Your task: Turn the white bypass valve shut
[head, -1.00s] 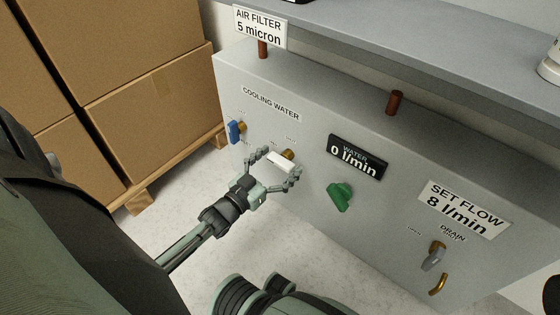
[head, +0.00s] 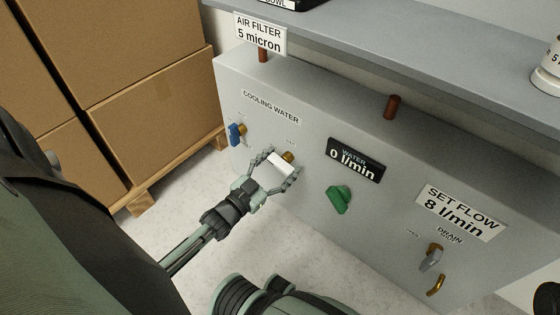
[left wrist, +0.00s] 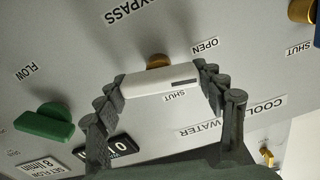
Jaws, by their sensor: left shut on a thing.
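The white bypass valve handle (head: 281,164) sits on a brass stem on the front of the grey panel. In the left wrist view the white handle (left wrist: 160,83) lies crosswise between my fingers, with the brass stem behind it. OPEN is printed near its right end and SHUT beside its lower edge. My left gripper (head: 281,165) is shut on the handle; its fingers (left wrist: 161,86) press at the two ends. The fingers hide both ends in part. My right gripper is not in view.
A blue valve handle (head: 235,133) is left of the white one. A green handle (head: 339,199) is to its right, below the water display (head: 356,159) reading 0 l/min. The drain valve (head: 431,258) is at the right. Stacked boxes (head: 150,120) stand at the left.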

